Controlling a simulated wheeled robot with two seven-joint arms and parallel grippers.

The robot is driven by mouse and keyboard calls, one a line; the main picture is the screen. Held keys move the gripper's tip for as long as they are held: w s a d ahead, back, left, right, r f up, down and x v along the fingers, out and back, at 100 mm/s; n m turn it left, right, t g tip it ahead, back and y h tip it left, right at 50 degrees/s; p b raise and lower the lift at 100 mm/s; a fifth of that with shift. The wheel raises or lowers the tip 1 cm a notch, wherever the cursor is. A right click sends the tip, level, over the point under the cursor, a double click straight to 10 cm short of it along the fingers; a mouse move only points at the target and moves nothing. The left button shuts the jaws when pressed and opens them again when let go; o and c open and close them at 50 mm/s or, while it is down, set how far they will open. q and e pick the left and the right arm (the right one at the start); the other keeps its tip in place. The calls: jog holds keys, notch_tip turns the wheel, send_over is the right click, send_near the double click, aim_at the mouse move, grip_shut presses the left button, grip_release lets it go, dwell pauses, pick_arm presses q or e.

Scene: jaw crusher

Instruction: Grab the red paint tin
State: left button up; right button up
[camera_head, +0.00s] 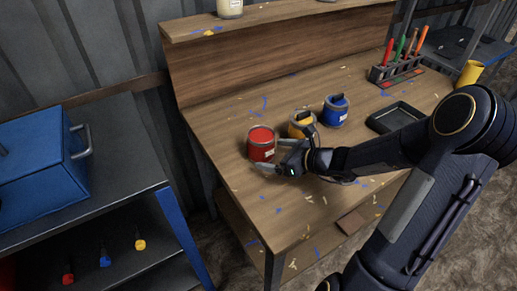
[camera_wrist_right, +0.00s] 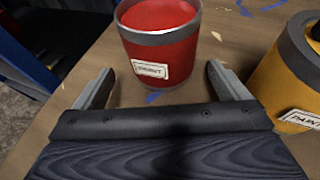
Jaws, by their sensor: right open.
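The red paint tin (camera_head: 262,144) stands upright on the wooden workbench (camera_head: 228,108), near its left end. In the right wrist view the red tin (camera_wrist_right: 160,50) is just ahead of and between the two fingers, with its white label facing the camera. My right gripper (camera_head: 268,158) is open and empty, its fingers spread at the near side of the tin. I cannot tell whether either finger touches it. The yellow tin (camera_head: 301,123) stands close beside the gripper, to the right; it also shows in the wrist view (camera_wrist_right: 290,75). My left gripper is not in view.
A blue tin (camera_head: 336,110) stands right of the yellow one. A black tray (camera_head: 396,117), a tool rack (camera_head: 397,74) and a yellow cup (camera_head: 470,73) are further right. A blue toolbox (camera_head: 38,165) sits on a separate shelf unit at left. The bench's front left is mostly clear.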

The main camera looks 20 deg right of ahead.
jog(key=x, duration=0.5)
jog(key=shift+w+r, duration=0.25)
jog(key=shift+w, duration=0.1)
jog(key=shift+c, duration=0.2)
jog(key=c, duration=1.4)
jog(key=shift+r, duration=0.1)
